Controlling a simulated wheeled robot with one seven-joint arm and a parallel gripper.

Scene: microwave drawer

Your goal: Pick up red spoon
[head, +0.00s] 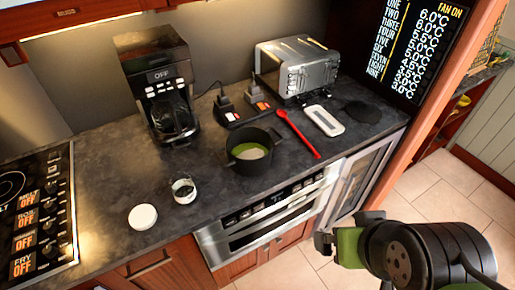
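The red spoon (299,134) lies on the dark countertop in the head view, just right of the black pot. Its rounded end points toward the toaster at the back and its handle end lies near the counter's front edge. My gripper (325,243) is at the lower right, in front of the counter and apart from the spoon. Its fingers are small and partly hidden by my arm, so I cannot tell whether they are open or shut.
A black pot (262,167) with pale green contents stands left of the spoon. A white dish (325,120) lies to its right, and a silver toaster (297,68) stands behind. A coffee maker (157,85), a small jar (184,191) and a white lid (143,217) are further left.

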